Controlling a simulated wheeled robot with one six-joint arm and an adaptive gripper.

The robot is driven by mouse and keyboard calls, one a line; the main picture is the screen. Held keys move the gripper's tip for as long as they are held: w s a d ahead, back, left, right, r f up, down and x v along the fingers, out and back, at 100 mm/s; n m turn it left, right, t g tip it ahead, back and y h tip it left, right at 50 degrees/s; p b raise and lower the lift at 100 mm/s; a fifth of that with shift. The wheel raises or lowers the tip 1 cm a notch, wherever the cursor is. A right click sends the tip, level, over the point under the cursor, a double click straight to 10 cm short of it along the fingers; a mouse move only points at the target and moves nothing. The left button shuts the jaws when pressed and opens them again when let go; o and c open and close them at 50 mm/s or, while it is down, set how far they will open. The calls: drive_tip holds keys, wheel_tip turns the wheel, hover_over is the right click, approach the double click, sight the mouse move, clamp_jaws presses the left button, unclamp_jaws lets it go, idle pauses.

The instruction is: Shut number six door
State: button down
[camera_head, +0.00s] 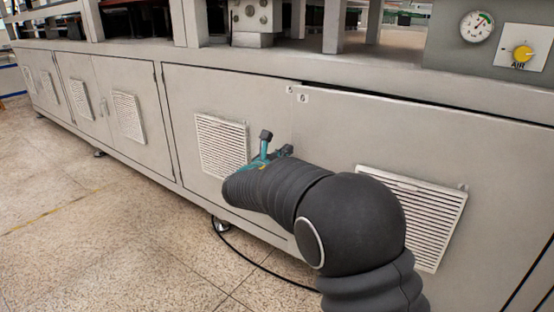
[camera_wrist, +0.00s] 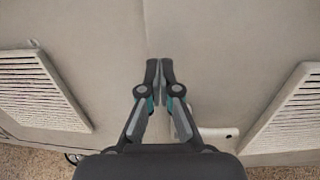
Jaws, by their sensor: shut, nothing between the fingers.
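In the head view, a pale grey cabinet has a right-hand pair of vented doors. A dark gap runs along the top edge of the right door (camera_head: 400,145), which seems to stand slightly ajar. The left door (camera_head: 225,92) of this pair looks flush. My gripper (camera_head: 276,143) is in front of the pair, near their seam, with my arm hiding part of both doors. In the wrist view, my gripper (camera_wrist: 160,68) is shut and empty, its fingertips at the seam; whether they touch is unclear. A pale handle (camera_wrist: 218,132) shows right of the fingers.
Another pair of vented doors (camera_head: 130,80) farther left looks closed. A pressure gauge (camera_head: 477,26) and a yellow air knob (camera_head: 522,53) are on the panel above right. A black cable (camera_head: 255,262) lies on the floor near a cabinet foot (camera_head: 220,225). The tiled floor at left is clear.

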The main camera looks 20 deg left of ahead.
drive_tip(key=shift+w+d, duration=0.15)
drive_tip(key=shift+w, duration=0.55)
drive_tip(key=shift+w+d, duration=0.1)
drive_tip(key=shift+w, duration=0.6)
